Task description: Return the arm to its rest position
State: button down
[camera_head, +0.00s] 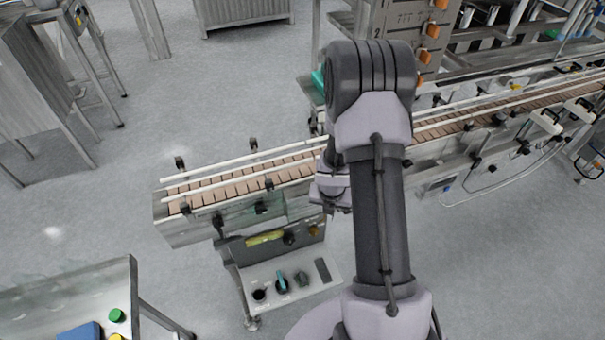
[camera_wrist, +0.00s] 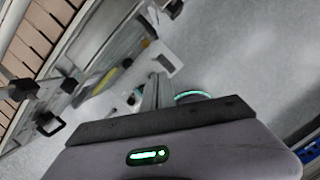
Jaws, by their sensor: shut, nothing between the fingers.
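My arm fills the middle of the head view, bent at a dark ribbed joint, and reaches over the near side of the conveyor (camera_head: 240,180). Its lower wrist part shows just left of the forearm, in front of the conveyor's side. My gripper's fingers are hidden behind the arm there. In the wrist view my gripper (camera_wrist: 158,82) shows as narrow grey fingers, close together with nothing between them, beyond the wrist housing with its green light. The conveyor belt also shows at the upper left of the wrist view (camera_wrist: 35,40).
A control panel (camera_head: 290,283) with knobs sits below the conveyor. A steel table (camera_head: 85,290) with a blue item and coloured buttons stands at lower left. Filler machinery (camera_head: 420,30) with orange parts rises behind the arm. Open floor (camera_head: 140,225) lies left of the conveyor.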

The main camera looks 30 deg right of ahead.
notch_tip(320, 180, up, 15)
jog(key=a+m+t+h+b, duration=0.2)
jog(key=m+b, duration=0.2)
jog(key=m, duration=0.8)
jog(key=s+a+r+m+y+b, duration=0.3)
jog(key=s+a+r+m, duration=0.2)
jog(key=s+a+m, duration=0.3)
jog(key=s+a+r+m+t+y+b, duration=0.1)
jog(key=s+a+r+m+y+b, duration=0.1)
jog(key=s+a+r+m, duration=0.3)
jog(key=s+a+m+b, duration=0.1)
jog(key=s+a+m, duration=0.3)
jog(key=a+m, duration=0.3)
jog(key=shift+a+t+y, duration=0.3)
jog(key=shift+a+y, duration=0.1)
jog(key=shift+a, duration=0.4)
jog(key=shift+r, duration=0.1)
